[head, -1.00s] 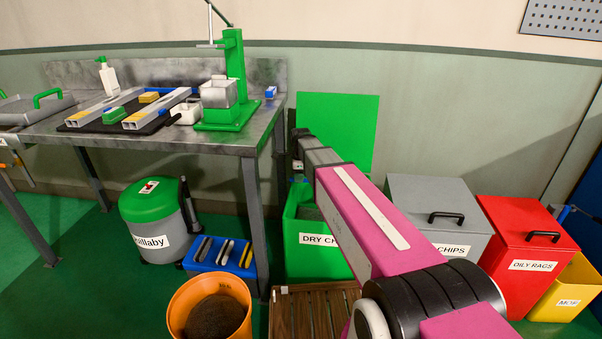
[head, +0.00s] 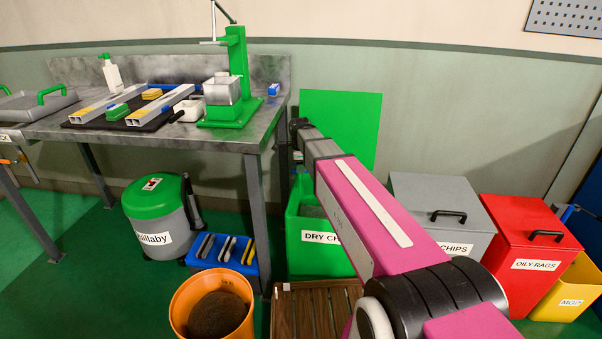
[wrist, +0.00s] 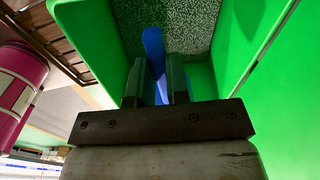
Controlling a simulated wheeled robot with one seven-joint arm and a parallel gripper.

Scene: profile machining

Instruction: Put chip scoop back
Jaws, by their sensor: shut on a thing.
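My gripper (wrist: 156,84) is shut on a narrow blue piece (wrist: 153,44), which looks like the handle of the chip scoop. The rest of the scoop is hidden, so I cannot tell whether it touches the chips. The open green dry chips bin (head: 322,262) stands right of the workbench with its lid (head: 345,120) raised. In the wrist view, grey speckled chips (wrist: 200,25) lie between the bin's green walls (wrist: 85,30), beyond the fingers. In the head view, my arm reaches over the bin and hides the fingers and scoop.
A grey chips bin (head: 440,205) and a red oily rags bin (head: 528,235) stand to the right, both closed. The workbench (head: 200,140) is at the left. An orange bucket (head: 183,315) and a wooden slatted platform (head: 318,308) are in front.

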